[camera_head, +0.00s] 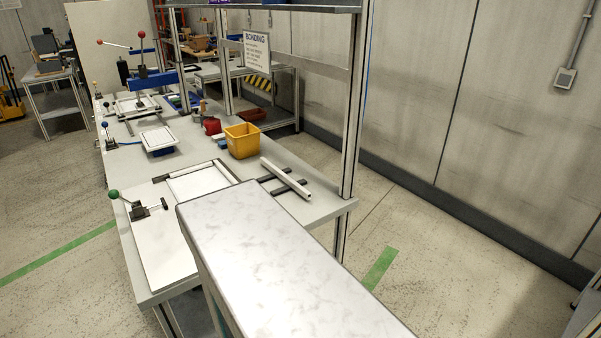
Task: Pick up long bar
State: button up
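A long white bar (286,179) lies at the right side of the grey workbench (200,160). It rests across two dark rails (292,187) and slants from upper left to lower right. Its lower right end shows an open, dark-rimmed face near the bench's right edge. My gripper is not in view.
A yellow bin (242,140) stands just behind the bar. A white frame (200,182) lies left of it, near a green-knobbed clamp (138,207). A shelf post (354,105) rises close to the bar's right. A large pale block in the foreground hides part of the bench.

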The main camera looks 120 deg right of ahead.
aim_at(304, 193)
jog(key=u, duration=0.15)
jog(key=k, duration=1.15)
jog(key=z, duration=2.3)
jog(key=k, duration=0.3)
jog(key=u, duration=0.4)
